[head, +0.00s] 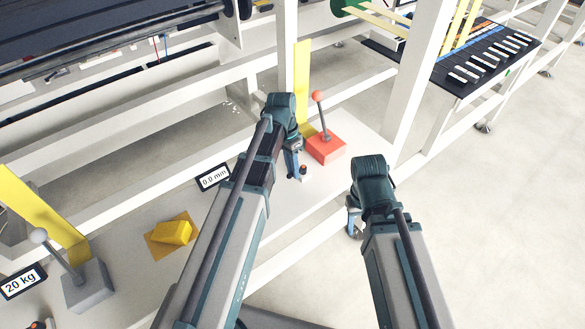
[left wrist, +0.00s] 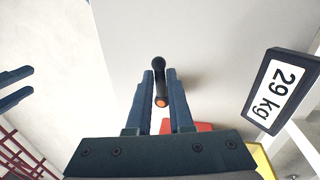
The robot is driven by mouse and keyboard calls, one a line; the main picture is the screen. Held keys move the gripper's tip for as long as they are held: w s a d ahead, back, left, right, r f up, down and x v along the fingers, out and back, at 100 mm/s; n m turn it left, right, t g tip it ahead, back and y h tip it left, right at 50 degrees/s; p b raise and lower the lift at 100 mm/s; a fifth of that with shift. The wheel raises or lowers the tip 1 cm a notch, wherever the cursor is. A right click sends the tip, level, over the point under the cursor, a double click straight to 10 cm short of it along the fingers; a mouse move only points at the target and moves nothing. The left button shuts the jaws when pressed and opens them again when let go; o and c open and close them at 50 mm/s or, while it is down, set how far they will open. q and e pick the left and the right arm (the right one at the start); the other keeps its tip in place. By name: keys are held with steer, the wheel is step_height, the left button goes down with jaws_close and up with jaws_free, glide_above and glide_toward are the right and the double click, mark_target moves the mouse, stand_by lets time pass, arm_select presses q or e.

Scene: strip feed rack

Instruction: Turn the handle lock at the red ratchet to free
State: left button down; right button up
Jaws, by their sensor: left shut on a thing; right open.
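The red ratchet (head: 325,148) is a red block on the white ledge, with a grey lever topped by a red ball. Part of its red body (left wrist: 180,126) also shows in the left wrist view. The handle lock (left wrist: 159,78) is a short black bar with an orange end; in the head view a small dark part of it (head: 303,170) shows just in front of the ratchet. My left gripper (left wrist: 160,82) is shut on the handle lock, one finger on each side. My right gripper (head: 353,228) is open and empty, off the ledge's front edge; its fingers (left wrist: 15,88) show at the left wrist view's left.
A grey block with a white-ball lever (head: 85,285) and a yellow block (head: 172,232) stand further left on the ledge. A "29 kg" display (left wrist: 283,92) is near my left gripper. White frame posts (head: 415,75) rise behind. Open floor (head: 490,220) lies right.

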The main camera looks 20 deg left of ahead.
arm_select(q)
steer(key=n, duration=0.2)
steer(key=s+d+n, duration=0.1)
steer(key=n, duration=0.1)
steer(key=shift+d+n+t, duration=0.15)
steer(key=shift+n+t, duration=0.15)
steer(key=shift+t, duration=0.1)
steer(key=n, duration=0.1)
steer(key=d+n, duration=0.1)
steer(key=n, duration=0.2)
steer(key=shift+s+d+t, duration=0.1)
steer(key=shift+d+t, duration=0.2)
steer(key=shift+t, duration=0.1)
steer(key=n, duration=0.2)
steer(key=d+n, duration=0.1)
steer(key=n, duration=0.2)
steer(key=shift+w+d+n+t, duration=0.3)
steer(key=shift+d+t, duration=0.1)
steer(key=shift+w+d+n+t, duration=0.15)
steer(key=shift+w+d+n, duration=0.05)
steer(key=shift+n, duration=0.65)
steer(key=shift+w+d+n+t, duration=0.15)
steer(key=shift+d+n, duration=0.05)
steer(key=shift+n, duration=0.65)
steer(key=shift+y, duration=0.3)
steer(key=c, duration=0.8)
jaws_free()
